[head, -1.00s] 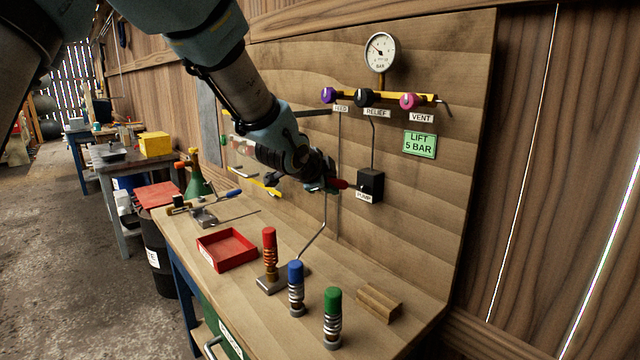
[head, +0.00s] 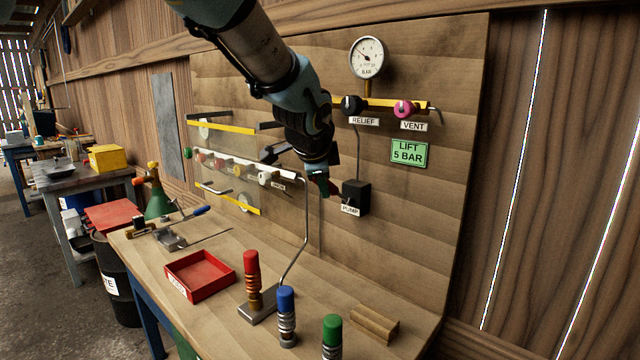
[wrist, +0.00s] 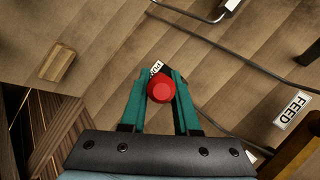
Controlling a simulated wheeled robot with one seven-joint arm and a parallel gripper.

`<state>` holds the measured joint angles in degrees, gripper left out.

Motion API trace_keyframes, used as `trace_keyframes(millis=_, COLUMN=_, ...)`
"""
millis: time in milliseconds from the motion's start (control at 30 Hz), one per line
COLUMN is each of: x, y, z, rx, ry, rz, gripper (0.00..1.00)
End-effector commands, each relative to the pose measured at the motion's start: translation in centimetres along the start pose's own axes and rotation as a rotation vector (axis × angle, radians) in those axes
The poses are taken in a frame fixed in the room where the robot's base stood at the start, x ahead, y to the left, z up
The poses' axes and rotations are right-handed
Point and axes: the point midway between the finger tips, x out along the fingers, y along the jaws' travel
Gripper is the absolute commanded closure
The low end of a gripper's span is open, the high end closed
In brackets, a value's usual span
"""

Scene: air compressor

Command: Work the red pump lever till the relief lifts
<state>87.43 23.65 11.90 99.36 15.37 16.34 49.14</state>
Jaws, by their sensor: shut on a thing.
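The red pump lever (head: 335,188) sticks out at the left of the black pump box (head: 357,196) on the wooden panel. In the wrist view its round red knob (wrist: 161,90) sits between the green fingers of my gripper (wrist: 160,88). My gripper (head: 322,182) is shut on the lever, with the arm reaching down from above in the head view. The white gauge (head: 366,58) stands at the top of the panel; its needle is too small to read. The black relief knob (head: 351,104) is on the yellow bar, above its RELIEF label.
The pink vent knob (head: 403,109) is right of the relief knob. A green sign (head: 409,153) reads LIFT 5 BAR. A thin pipe (head: 305,225) runs down to the bench. A red tray (head: 172,285), several coloured-top spring cartridges and a wooden block (head: 374,323) occupy the bench.

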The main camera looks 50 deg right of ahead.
Motion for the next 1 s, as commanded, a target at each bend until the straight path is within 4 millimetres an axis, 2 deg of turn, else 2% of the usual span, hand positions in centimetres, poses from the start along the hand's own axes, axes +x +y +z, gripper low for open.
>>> trace_keyframes(millis=167, x=-0.1, y=-0.3, z=0.0, rx=0.000, ry=0.002, rz=-0.005, gripper=1.00)
trace_keyframes(millis=200, x=-0.1, y=-0.3, z=0.0, rx=0.000, ry=0.002, rz=-0.006, gripper=0.68)
trace_keyframes(millis=433, x=-0.1, y=-0.2, z=0.0, rx=0.000, ry=0.002, rz=-0.004, gripper=0.42)
trace_keyframes(millis=767, x=-0.3, y=-0.1, z=0.0, rx=0.000, ry=0.002, rz=-0.003, gripper=0.41)
trace_keyframes(millis=867, x=-1.2, y=-0.1, z=-0.1, rx=-0.001, ry=0.004, rz=-0.005, gripper=0.41)
trace_keyframes(millis=1000, x=-3.5, y=-0.1, z=0.0, rx=-0.002, ry=0.006, rz=-0.007, gripper=0.41)
